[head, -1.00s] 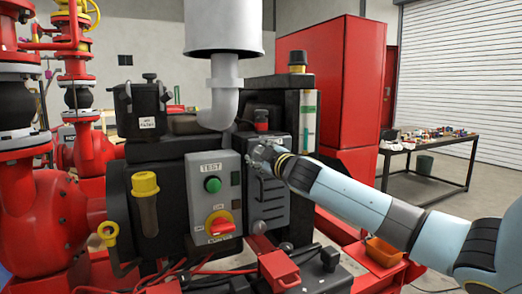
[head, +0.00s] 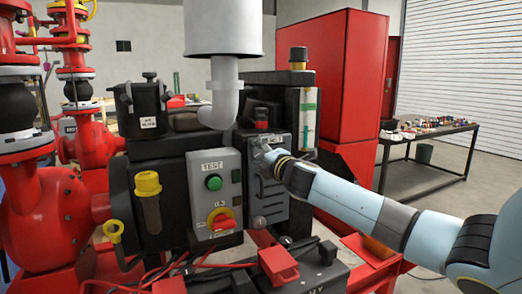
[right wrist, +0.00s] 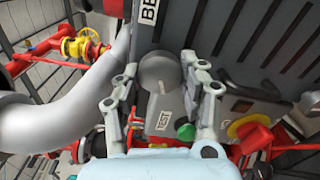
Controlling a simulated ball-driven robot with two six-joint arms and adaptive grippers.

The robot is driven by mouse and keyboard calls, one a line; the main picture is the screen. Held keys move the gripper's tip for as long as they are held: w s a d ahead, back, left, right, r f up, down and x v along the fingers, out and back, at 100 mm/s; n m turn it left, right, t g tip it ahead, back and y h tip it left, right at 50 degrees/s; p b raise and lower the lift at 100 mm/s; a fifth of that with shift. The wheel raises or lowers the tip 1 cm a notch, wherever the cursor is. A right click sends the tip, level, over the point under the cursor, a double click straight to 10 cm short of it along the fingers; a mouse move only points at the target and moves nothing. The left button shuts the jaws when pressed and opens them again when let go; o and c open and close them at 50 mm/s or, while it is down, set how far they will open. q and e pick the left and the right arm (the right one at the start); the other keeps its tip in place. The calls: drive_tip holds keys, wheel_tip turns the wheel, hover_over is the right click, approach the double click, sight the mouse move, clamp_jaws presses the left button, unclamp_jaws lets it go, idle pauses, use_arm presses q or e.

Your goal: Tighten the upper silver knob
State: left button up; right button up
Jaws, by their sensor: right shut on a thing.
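The upper silver knob (right wrist: 158,72) is a round grey disc in the right wrist view, on the dark slotted panel (head: 268,195) of the engine. My right gripper (right wrist: 160,80) is shut on this knob, one finger on each side of its rim. In the head view my right gripper (head: 263,158) is at the upper part of that panel and hides the knob. A lower silver knob (head: 259,221) sits near the bottom of the panel, apart from the gripper. My left gripper is in neither view.
A grey test box (head: 214,190) with a green button (head: 214,183) and a red-yellow rotary switch (head: 221,220) is left of the panel. A grey exhaust pipe (head: 222,90) rises above. A black battery (head: 318,268) is below. A cluttered table (head: 430,135) stands far right.

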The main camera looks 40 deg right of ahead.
drive_tip(key=n+p, duration=0.2)
drive_tip(key=n, duration=0.4)
drive_tip(key=shift+f+n, duration=0.1)
drive_tip(key=shift+n, duration=0.2)
drive_tip(key=n+p, duration=0.1)
drive_tip(key=n, duration=0.3)
drive_tip(key=shift+s+f+n, duration=0.1)
drive_tip(key=shift+f+n, duration=0.05)
drive_tip(key=shift+n, duration=0.25)
drive_tip(key=o, duration=1.2)
drive_tip(key=v, duration=1.2)
